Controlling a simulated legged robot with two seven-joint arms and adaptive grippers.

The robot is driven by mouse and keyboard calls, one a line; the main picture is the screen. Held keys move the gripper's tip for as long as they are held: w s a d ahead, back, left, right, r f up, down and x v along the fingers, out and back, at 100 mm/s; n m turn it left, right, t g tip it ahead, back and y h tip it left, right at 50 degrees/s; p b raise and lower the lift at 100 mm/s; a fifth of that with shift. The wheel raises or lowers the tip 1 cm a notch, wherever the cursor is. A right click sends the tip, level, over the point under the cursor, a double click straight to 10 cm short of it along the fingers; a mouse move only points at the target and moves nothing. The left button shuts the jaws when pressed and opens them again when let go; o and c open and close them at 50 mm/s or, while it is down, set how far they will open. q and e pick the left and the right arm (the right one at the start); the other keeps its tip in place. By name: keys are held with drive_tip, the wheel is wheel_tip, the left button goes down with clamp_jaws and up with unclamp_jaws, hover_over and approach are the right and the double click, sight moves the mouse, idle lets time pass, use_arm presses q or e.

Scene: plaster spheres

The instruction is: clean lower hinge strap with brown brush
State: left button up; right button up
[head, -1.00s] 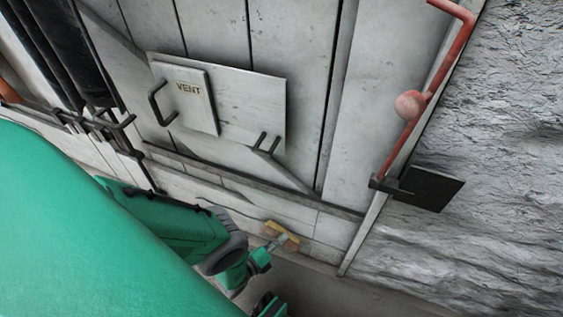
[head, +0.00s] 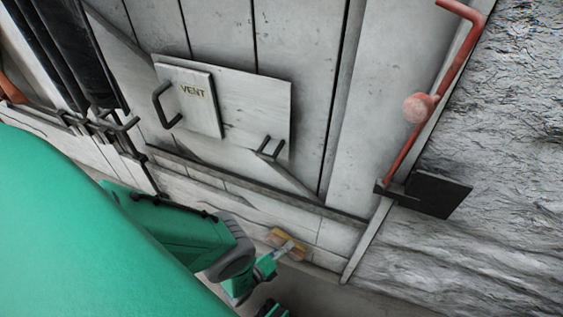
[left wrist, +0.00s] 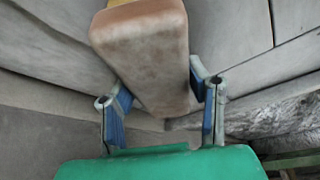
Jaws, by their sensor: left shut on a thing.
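My left gripper (head: 276,256) is shut on the brown brush (head: 293,246), low at the foot of the grey door. In the left wrist view the brush (left wrist: 145,45) is a worn brown block with a yellow part at the top edge, between the blue-and-grey fingers of the gripper (left wrist: 163,95). The brush is in front of the pale lower panels; I cannot tell if it touches them. A dark strap-like strip (head: 205,172) runs slanting across the lower door, above the brush; I cannot tell if it is the lower hinge strap.
A plate marked VENT (head: 200,92) with dark handles is fixed on the door. A red pipe (head: 440,80) with a round pink knob and a black plate (head: 435,195) stand at the right, beside a rough grey rock wall (head: 490,120). Dark bars (head: 100,125) are at the left.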

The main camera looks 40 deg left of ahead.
use_arm(q)
drive_tip(key=shift+w+d+f, duration=0.2)
drive_tip(key=shift+d+f, duration=0.25)
drive_tip(key=shift+d, duration=0.25)
drive_tip(key=shift+s+a+r, duration=0.1)
drive_tip(key=shift+s+a+r+p, duration=0.55)
drive_tip(key=shift+s+a, duration=0.15)
drive_tip(key=shift+s, duration=0.1)
drive_tip(key=shift+s+d, duration=0.1)
drive_tip(key=shift+s, duration=0.05)
drive_tip(key=shift+w+a+b, duration=0.25)
drive_tip(key=shift+w+b, duration=0.15)
drive_tip(key=shift+w, duration=0.45)
